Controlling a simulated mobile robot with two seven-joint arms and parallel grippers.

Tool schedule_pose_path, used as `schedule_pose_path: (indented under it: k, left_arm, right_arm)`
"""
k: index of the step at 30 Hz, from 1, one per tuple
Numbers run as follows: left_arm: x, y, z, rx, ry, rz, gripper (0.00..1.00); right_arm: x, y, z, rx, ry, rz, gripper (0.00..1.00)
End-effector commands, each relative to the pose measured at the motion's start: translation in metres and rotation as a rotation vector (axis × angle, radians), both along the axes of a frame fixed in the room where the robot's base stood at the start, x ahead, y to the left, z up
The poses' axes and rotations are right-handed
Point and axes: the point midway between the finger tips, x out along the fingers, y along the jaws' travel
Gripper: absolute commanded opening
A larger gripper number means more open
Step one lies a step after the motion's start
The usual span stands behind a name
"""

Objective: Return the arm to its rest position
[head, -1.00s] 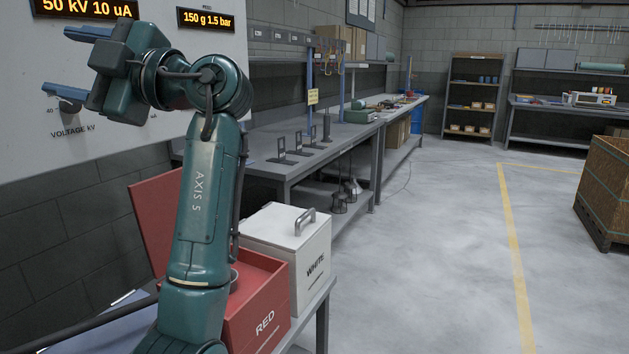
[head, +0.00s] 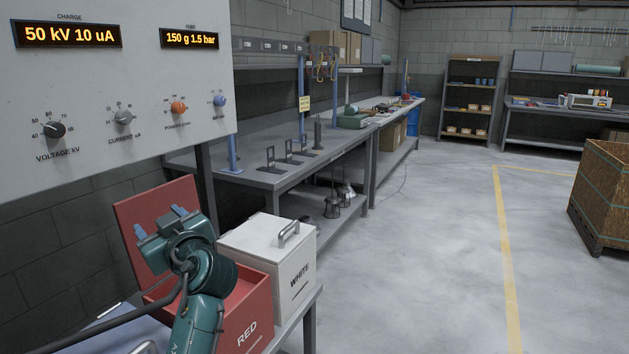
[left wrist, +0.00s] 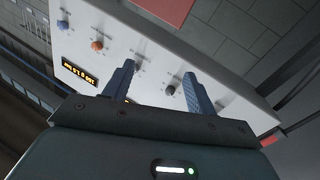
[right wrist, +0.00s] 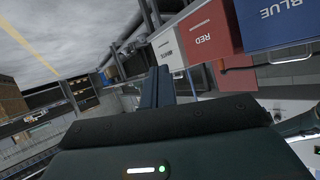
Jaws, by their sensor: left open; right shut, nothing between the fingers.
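My left gripper (head: 168,215) is low at the left of the head view, in front of the red box's raised lid (head: 150,205). Its two blue fingers are apart with nothing between them; they also show in the left wrist view (left wrist: 158,86), in front of the control panel (left wrist: 150,55). My right gripper (right wrist: 163,78) shows only in the right wrist view. Its fingers are together and empty. It is out of the head view.
The open red box (head: 250,318) and the closed white box (head: 262,255) stand close beside my left arm. A blue box (right wrist: 283,22) shows in the right wrist view. The panel (head: 90,95) hangs above.

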Motion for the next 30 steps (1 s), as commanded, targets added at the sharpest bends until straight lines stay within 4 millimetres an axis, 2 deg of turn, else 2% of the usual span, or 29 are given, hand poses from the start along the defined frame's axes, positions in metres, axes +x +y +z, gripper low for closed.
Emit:
schedule_pose_path:
  k: [1,3,5,6,8,9,11,13,15,18,21,25,30]
  left_arm:
    - [-0.003,-0.005,-0.034,0.027,0.104,-0.079,0.57]
    - [-0.012,-0.017,-0.080,0.059,0.224,-0.199,0.57]
    - [-0.026,-0.028,-0.117,0.081,0.314,-0.303,0.57]
    - [-0.037,-0.036,-0.140,0.094,0.369,-0.372,0.57]
    - [-0.059,-0.048,-0.172,0.108,0.443,-0.476,0.57]
    - [-0.077,-0.057,-0.192,0.111,0.487,-0.544,0.57]
    - [-0.106,-0.070,-0.218,0.113,0.544,-0.645,0.57]
    - [-0.144,-0.085,-0.242,0.109,0.596,-0.758,0.57]
    - [-0.183,-0.099,-0.259,0.098,0.631,-0.858,0.57]
    - [-0.233,-0.114,-0.271,0.072,0.659,-0.969,0.57]
    - [-0.269,-0.125,-0.276,0.047,0.669,-1.040,0.57]
    - [-0.293,-0.131,-0.277,0.027,0.671,-1.084,0.57]
    - [-0.297,-0.132,-0.278,0.025,0.671,-1.090,0.57]
  right_arm:
    - [0.000,0.000,0.010,-0.007,0.008,0.001,0.00]
    - [0.000,-0.001,0.013,-0.018,0.020,0.003,0.00]
    - [0.000,-0.001,0.015,-0.027,0.030,0.004,0.00]
    - [0.000,-0.001,0.017,-0.033,0.036,0.005,0.00]
    - [0.000,-0.002,0.019,-0.042,0.046,0.006,0.00]
    - [0.000,-0.002,0.020,-0.047,0.053,0.007,0.00]
    - [0.000,-0.003,0.023,-0.056,0.063,0.008,0.00]
    - [-0.001,-0.003,0.026,-0.067,0.075,0.010,0.00]
    - [-0.001,-0.004,0.028,-0.077,0.086,0.012,0.00]
    - [-0.002,-0.005,0.030,-0.089,0.099,0.013,0.00]
    - [-0.002,-0.006,0.031,-0.097,0.108,0.015,0.00]
    - [-0.002,-0.006,0.030,-0.103,0.115,0.015,0.00]
    - [-0.002,-0.006,0.030,-0.104,0.116,0.016,0.00]
